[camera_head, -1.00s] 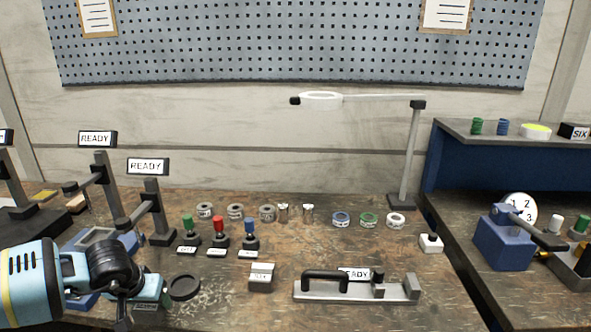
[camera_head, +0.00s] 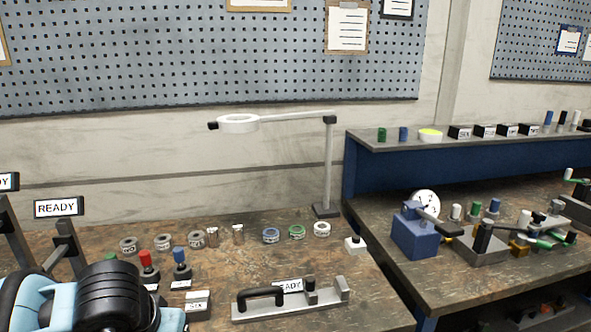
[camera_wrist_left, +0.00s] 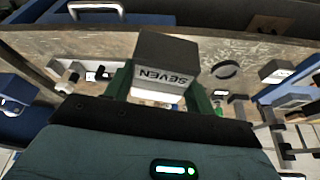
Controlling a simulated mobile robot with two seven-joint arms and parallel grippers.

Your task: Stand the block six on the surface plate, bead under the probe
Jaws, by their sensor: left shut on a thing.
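In the left wrist view my left gripper (camera_wrist_left: 159,92) is shut on a dark grey block (camera_wrist_left: 168,56) whose white label reads SEVEN, upside down. The block is between the two green fingers. In the head view my left arm comes in at the lower left, and its fingertips and the held block are hidden or out of frame. A small grey block with a white label, seemingly SIX (camera_head: 197,303), sits on the bench beside the arm. A dark stand with a READY sign (camera_head: 59,208) is at the left. I cannot make out the surface plate, bead or probe.
A grey fixture with a black handle (camera_head: 290,299) lies at the bench front. Several spools and small cylinders line the bench behind it. A blue shelf unit (camera_head: 370,170) with labelled blocks and a blue device (camera_head: 415,238) stand at the right.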

